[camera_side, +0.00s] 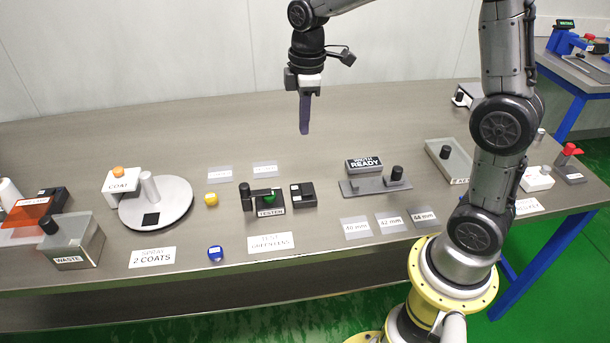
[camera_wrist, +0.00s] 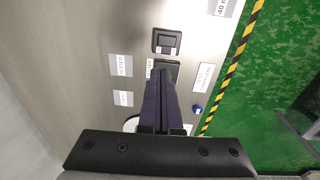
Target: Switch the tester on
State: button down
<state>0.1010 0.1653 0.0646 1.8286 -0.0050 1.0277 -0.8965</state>
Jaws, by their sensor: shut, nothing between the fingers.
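The tester (camera_side: 270,211) is a small dark unit with a white TESTER label and a green part (camera_side: 270,197) on top, standing mid-table in the side view. A dark upright post (camera_side: 245,194) stands at its left. A black box (camera_side: 303,195) with a small pale panel stands just right of it; the box also shows in the wrist view (camera_wrist: 166,40). My gripper (camera_side: 304,131) is shut and empty, pointing down, well above the table and behind the tester. In the wrist view my fingers (camera_wrist: 164,74) cover much of the tester (camera_wrist: 172,70). Whether it is on cannot be told.
A yellow round piece (camera_side: 211,199) and a blue piece (camera_side: 215,253) lie left of the tester. A white turntable (camera_side: 158,204) stands farther left. A grey bar fixture (camera_side: 375,186) with a READY display (camera_side: 364,164) stands right.

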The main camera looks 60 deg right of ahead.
aim_at(305, 186)
jog(key=shift+d+f+g, duration=0.2)
jog(key=shift+f+g, duration=0.1)
jog(key=shift+f, duration=0.7)
jog(key=shift+f, duration=0.1)
notch_tip(305, 186, down, 14)
jog(key=shift+r, duration=0.1)
jog(key=shift+d+f, duration=0.1)
jog(key=shift+f, duration=0.1)
dwell(0.4)
jog(key=shift+s+a+r, duration=0.25)
jog(key=shift+s+a, duration=0.25)
jog(key=shift+a, duration=0.1)
